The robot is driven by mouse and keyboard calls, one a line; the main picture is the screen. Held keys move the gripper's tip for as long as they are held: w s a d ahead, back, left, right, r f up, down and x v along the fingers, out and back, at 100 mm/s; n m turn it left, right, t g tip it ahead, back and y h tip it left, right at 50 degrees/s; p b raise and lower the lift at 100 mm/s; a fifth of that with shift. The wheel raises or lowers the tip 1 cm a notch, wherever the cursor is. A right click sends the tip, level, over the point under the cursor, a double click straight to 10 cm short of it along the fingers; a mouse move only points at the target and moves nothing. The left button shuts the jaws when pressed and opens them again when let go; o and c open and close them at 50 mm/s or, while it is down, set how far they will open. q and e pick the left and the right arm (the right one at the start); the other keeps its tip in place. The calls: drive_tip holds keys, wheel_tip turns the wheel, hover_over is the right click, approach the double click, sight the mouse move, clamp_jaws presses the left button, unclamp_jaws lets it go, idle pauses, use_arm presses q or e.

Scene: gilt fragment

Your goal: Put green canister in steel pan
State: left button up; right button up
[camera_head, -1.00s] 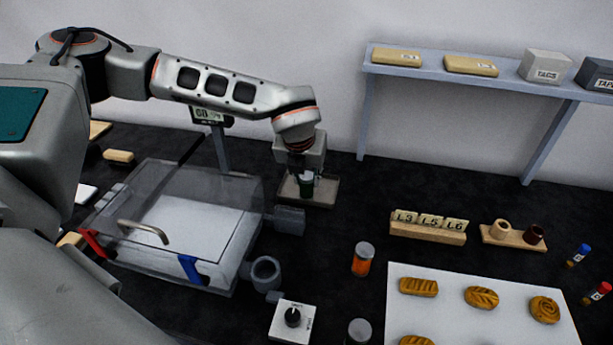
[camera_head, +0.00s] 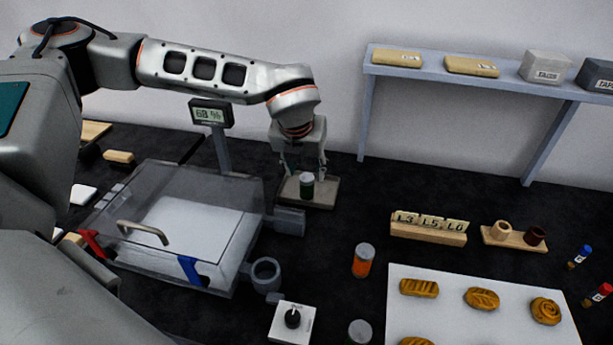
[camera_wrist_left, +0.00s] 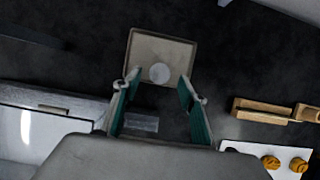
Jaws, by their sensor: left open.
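The green canister (camera_head: 306,187) stands upright with a pale lid in the shallow steel pan (camera_head: 324,202) behind the clear-lidded box. The left wrist view shows the canister's round lid (camera_wrist_left: 159,73) inside the square pan (camera_wrist_left: 177,48), toward its near edge. My left gripper (camera_head: 305,176) is just above and around the canister in the head view. In the left wrist view its fingers (camera_wrist_left: 158,90) are spread wide, with a gap on each side of the canister. My right gripper is not in view.
A clear-lidded box (camera_head: 180,215) stands left of the pan. An orange canister (camera_head: 362,261), a dial box (camera_head: 292,320) and a white board with pastries (camera_head: 460,320) are in front. A display post (camera_head: 212,114) stands behind. A shelf (camera_head: 430,72) is at the back right.

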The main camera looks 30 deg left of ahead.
use_arm(q)
drive_tip(key=v, duration=0.7)
drive_tip(key=shift+r, duration=0.15)
drive_tip(key=shift+s, duration=0.2)
